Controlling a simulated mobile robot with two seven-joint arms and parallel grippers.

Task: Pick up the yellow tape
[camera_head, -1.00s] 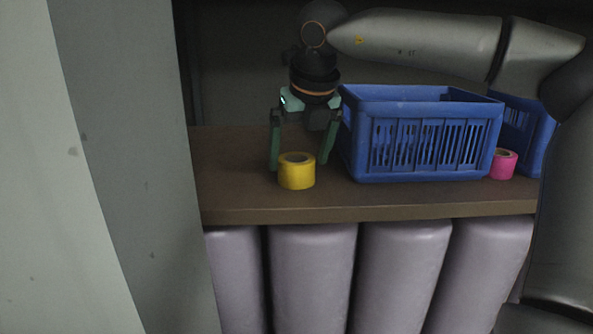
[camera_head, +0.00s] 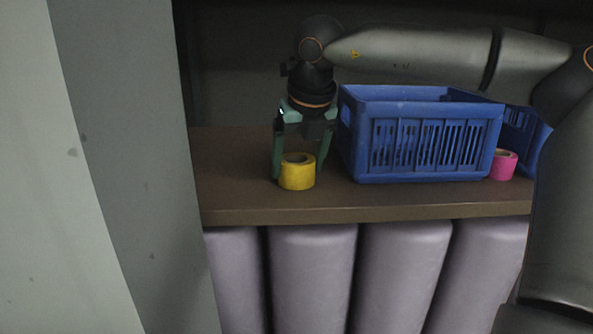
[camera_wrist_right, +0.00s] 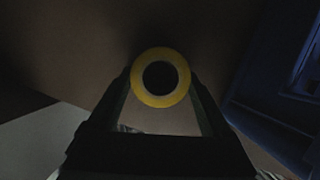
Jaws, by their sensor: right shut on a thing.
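The yellow tape (camera_head: 297,175) is a roll that stands with its hole facing up on the brown shelf, near the front edge and left of the blue crate. My right gripper (camera_head: 299,174) comes down from above and behind it and is shut on the roll, one finger on each side. In the right wrist view the yellow tape (camera_wrist_right: 160,99) shows as a ring around a dark hole, between the tips of my right gripper (camera_wrist_right: 160,84). The roll appears to rest on the shelf. My left gripper is not in view.
A blue crate (camera_head: 425,179) stands just right of the gripper, and a second blue crate (camera_head: 519,126) is behind it at the right. A pink tape roll (camera_head: 503,165) sits between them. A grey panel (camera_head: 130,160) bounds the shelf (camera_head: 240,203) on the left.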

